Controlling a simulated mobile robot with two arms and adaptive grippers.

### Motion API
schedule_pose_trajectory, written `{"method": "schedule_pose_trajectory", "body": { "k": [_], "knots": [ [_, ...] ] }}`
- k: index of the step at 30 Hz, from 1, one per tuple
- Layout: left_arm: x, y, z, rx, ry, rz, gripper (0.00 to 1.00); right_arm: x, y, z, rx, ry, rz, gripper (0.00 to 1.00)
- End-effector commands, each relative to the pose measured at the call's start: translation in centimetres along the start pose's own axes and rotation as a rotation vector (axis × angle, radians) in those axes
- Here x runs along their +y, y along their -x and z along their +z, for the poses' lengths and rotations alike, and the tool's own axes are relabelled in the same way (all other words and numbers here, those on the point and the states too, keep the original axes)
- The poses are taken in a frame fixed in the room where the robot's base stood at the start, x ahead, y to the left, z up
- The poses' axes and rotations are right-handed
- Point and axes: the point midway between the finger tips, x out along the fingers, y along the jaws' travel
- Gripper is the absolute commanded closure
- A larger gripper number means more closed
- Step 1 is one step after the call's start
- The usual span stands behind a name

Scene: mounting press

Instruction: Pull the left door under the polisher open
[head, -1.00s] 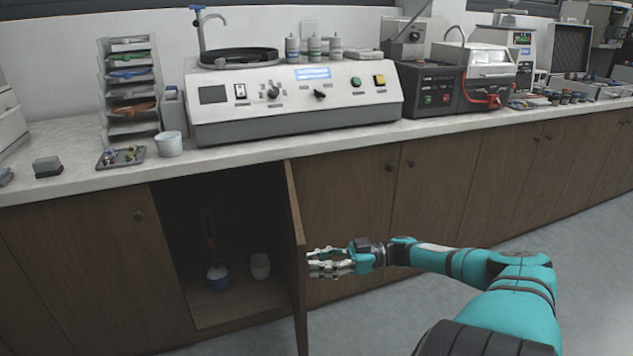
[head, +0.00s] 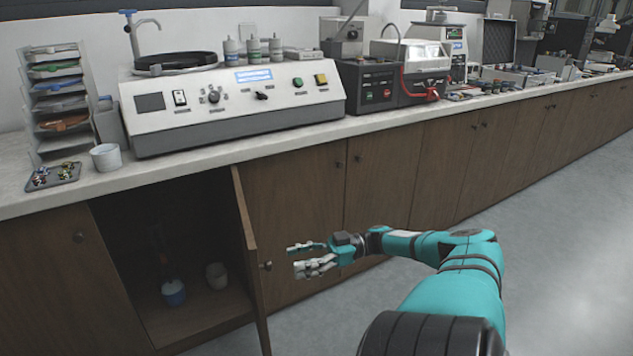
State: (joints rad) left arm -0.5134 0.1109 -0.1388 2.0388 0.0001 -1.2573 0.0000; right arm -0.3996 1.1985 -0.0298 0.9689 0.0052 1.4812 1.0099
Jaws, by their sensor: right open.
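The polisher (head: 230,103) stands on the counter, a white console with a dark round bowl on top. Under it, the brown wooden door (head: 251,270) stands swung out from the cabinet front, seen nearly edge-on, with a dark knob (head: 266,266) on its right-hand face. The dark cabinet opening shows to its left. My right gripper (head: 302,258) is open and empty, just right of the knob and apart from it, fingers pointing left. My left gripper is not in view.
Inside the cabinet are a blue-and-white container (head: 173,292) and a pale cup (head: 216,276). On the counter (head: 140,179) are a white cup (head: 106,157), a small tray (head: 53,178) and a rack of shelves. Closed doors line the right. Grey floor (head: 560,230) is clear.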

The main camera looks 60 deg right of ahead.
Motion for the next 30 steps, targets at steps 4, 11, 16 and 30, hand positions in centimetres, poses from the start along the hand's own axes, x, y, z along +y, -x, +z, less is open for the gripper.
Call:
{"method": "schedule_pose_trajectory", "body": {
  "k": [4, 11, 16, 30],
  "knots": [
    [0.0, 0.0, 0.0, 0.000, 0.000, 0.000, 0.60, 0.1, 3.0, 0.0, -0.002, 0.001, 0.004, 0.49],
    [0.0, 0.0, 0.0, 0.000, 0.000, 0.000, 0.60, 0.0, 5.0, 0.0, 0.000, 0.000, 0.000, 0.49],
    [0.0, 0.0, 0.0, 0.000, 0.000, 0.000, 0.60, 0.0, 5.2, 0.0, 0.001, 0.000, -0.001, 0.49],
    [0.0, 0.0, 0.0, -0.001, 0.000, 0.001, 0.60, 0.0, 5.2, 0.0, 0.001, 0.000, -0.001, 0.49]
  ]
}}
